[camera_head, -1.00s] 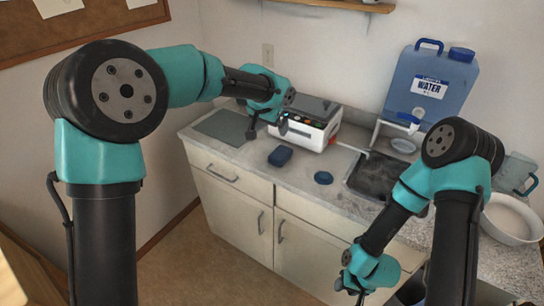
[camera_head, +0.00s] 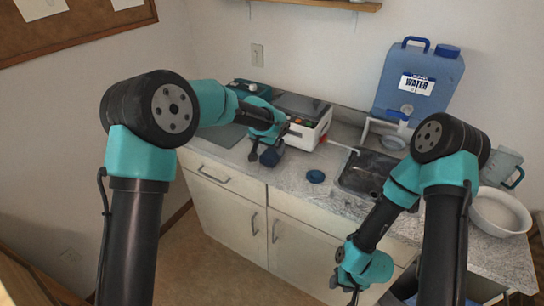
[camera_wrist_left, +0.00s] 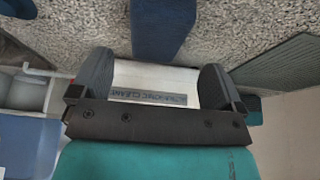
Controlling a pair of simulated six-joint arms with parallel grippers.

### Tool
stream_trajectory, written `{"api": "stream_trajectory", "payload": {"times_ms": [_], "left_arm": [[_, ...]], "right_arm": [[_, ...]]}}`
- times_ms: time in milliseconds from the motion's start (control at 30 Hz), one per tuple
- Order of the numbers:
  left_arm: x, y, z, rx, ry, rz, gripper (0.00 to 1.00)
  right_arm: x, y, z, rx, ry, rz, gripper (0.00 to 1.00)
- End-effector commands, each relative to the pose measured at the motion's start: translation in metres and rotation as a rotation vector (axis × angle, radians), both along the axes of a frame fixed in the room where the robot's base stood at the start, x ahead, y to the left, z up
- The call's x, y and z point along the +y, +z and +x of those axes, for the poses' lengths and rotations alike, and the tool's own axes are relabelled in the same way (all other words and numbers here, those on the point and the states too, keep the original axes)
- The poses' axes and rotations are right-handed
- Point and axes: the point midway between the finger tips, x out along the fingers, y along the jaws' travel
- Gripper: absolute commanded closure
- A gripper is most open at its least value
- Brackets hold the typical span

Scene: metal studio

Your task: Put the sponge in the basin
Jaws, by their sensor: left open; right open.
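A dark blue sponge (camera_head: 272,156) lies on the counter, partly hidden by my left gripper (camera_head: 262,153). In the left wrist view the sponge (camera_wrist_left: 163,28) shows at the top middle, ahead of the fingers. My left gripper (camera_wrist_left: 157,82) is open and empty there, apart from the sponge. A white round basin (camera_head: 500,212) stands on the counter at the right, partly behind my right arm. My right gripper (camera_head: 345,286) is open and empty, low in front of the cabinets.
A white ultrasonic cleaner (camera_head: 308,125) stands behind the sponge. A round blue lid (camera_head: 315,176) lies to its right, before a dark sink (camera_head: 365,172). A blue water jug (camera_head: 418,80) stands at the back. A grey mat (camera_head: 222,133) lies at the left.

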Motion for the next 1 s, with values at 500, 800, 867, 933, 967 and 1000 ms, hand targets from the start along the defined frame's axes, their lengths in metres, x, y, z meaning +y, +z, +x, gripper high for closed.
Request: {"api": "stream_trajectory", "payload": {"times_ms": [500,800,867,933,967,1000], "left_arm": [[-0.004,-0.013,0.003,0.002,0.000,0.000,0.06],[-0.012,-0.048,0.013,0.002,0.001,0.001,0.06],[-0.013,-0.050,0.015,0.001,0.001,0.000,0.06],[-0.013,-0.051,0.015,0.000,0.001,0.000,0.06],[-0.013,-0.051,0.015,0.000,0.001,0.000,0.06],[-0.013,-0.051,0.015,0.000,0.001,0.000,0.06]], "right_arm": [[0.000,0.000,0.000,0.000,0.000,0.000,0.57],[0.000,0.000,0.000,0.000,0.000,0.000,0.57],[0.000,0.000,0.000,0.000,0.000,0.000,0.57],[0.000,0.000,0.000,0.000,0.000,0.000,0.57],[0.000,0.000,0.000,0.000,0.000,0.000,0.57],[0.000,0.000,0.000,0.000,0.000,0.000,0.57]]}}
